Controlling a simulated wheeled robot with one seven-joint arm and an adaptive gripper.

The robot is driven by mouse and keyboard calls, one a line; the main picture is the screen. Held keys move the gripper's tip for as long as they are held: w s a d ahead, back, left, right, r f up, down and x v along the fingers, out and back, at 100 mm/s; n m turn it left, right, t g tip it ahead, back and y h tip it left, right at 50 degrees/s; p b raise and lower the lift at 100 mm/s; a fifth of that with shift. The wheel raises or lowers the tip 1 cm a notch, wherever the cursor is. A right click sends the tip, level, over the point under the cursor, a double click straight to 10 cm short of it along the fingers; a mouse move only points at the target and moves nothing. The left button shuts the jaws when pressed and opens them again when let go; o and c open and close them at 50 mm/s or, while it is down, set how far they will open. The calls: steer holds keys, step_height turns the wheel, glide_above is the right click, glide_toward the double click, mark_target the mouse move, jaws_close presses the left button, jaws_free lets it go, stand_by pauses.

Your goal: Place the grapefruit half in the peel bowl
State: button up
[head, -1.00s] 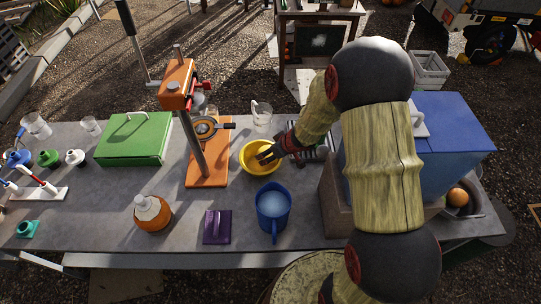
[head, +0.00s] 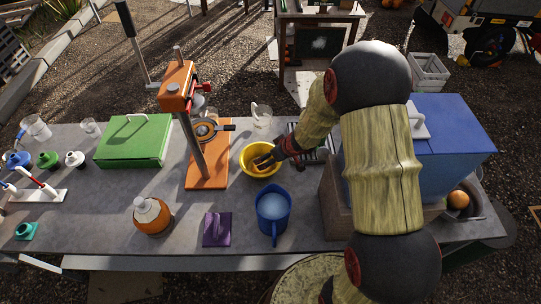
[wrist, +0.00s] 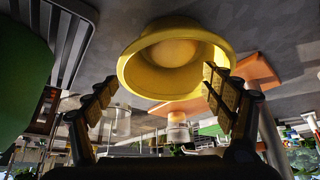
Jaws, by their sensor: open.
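The yellow bowl (head: 246,160) stands on the grey table just right of the orange press. It fills the upper middle of the wrist view (wrist: 133,72). A pale orange rounded shape (wrist: 172,53), which looks like the grapefruit half, lies inside the bowl. My gripper (head: 263,160) is over the bowl's right part in the head view. In the wrist view its two fingers (wrist: 160,84) are wide apart with nothing held between them. The fingers partly hide the bowl's inside in the head view.
The orange press (head: 207,168) stands left of the bowl. A blue jug (head: 287,207) stands in front, beside a purple block (head: 217,229). A glass jug (head: 262,113) is behind. A blue cooler (head: 455,127) is at right. The front middle-left table is partly clear.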

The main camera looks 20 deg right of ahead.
steer(key=shift+r, duration=0.35)
steer(key=s+d+r+m+t+h+p, duration=0.1)
steer(key=s+d+r+h+p, duration=0.15)
steer(key=r, duration=0.75)
steer(key=s+d+r+m+h+p, duration=0.1)
steer(key=s+d+r+p, duration=0.2)
steer(key=r, duration=0.8)
steer(key=s+d+r+m+t+h+p, duration=0.1)
steer(key=s+d+r+h, duration=0.2)
steer(key=r, duration=0.7)
steer(key=s+a+r+y, duration=0.1)
steer(key=s+a+r, duration=0.1)
steer(key=s+a, duration=0.2)
steer(key=s+a+r+m+g+y, duration=0.1)
steer(key=s+a+r, duration=0.2)
steer(key=s, duration=0.6)
steer(key=s+a+r+g+y, duration=0.1)
steer(key=s+a+r+y, duration=0.1)
steer(key=s+a, duration=0.2)
steer(key=s, duration=0.3)
steer(key=shift+s+a+r+m, duration=0.2)
steer(key=shift+a+r+m, duration=0.1)
steer(key=shift+a+r, duration=0.05)
